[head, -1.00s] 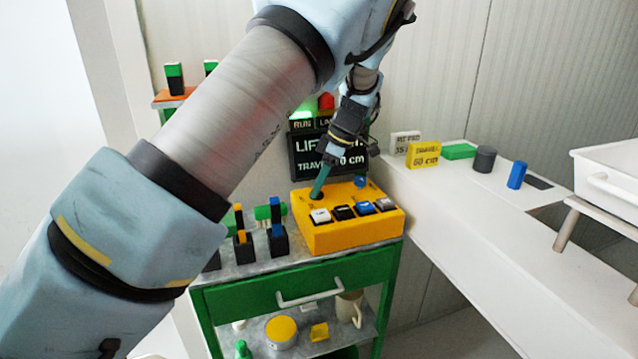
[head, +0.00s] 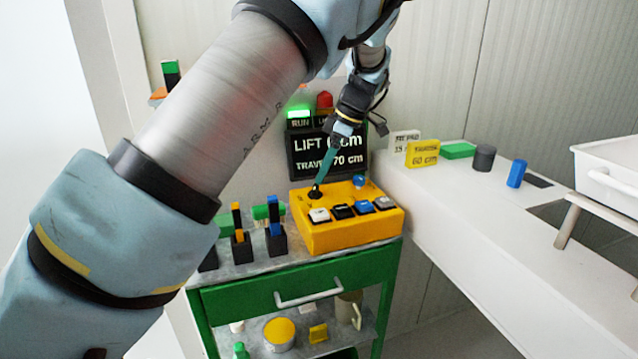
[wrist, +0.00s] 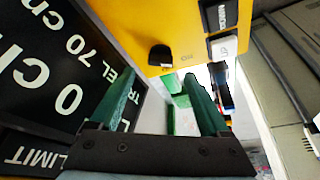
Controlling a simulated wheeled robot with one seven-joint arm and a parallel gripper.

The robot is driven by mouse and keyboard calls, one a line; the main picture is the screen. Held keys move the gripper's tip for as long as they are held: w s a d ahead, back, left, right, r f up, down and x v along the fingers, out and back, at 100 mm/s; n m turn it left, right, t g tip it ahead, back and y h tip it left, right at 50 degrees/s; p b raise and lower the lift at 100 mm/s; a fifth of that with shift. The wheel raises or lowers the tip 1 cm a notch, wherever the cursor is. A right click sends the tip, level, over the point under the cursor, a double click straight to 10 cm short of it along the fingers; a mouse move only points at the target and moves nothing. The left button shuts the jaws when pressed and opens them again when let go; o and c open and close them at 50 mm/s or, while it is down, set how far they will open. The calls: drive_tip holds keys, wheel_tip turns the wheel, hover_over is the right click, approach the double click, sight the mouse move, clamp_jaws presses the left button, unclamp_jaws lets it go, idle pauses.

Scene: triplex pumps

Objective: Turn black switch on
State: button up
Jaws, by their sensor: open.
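The yellow control box (head: 350,232) stands on the green cart. A small black lever (head: 315,192) rises from its back left; it also shows in the wrist view (wrist: 160,57). A black rocker switch (head: 343,211) sits in the front row, between a white rocker (head: 319,215) and a blue one (head: 364,206). My gripper (head: 319,180) points down just above the black lever. In the wrist view my gripper's green fingers (wrist: 158,82) are spread with nothing between them. I cannot tell whether a finger touches the lever.
A display (head: 328,155) stands close behind the box, with a lit green RUN lamp (head: 299,114). Slotted black holders with coloured pieces (head: 276,240) stand left of the box. A white ledge (head: 450,195) with several blocks runs along the right.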

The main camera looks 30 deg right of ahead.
drive_tip(key=v, duration=0.6)
drive_tip(key=shift+b, duration=0.45)
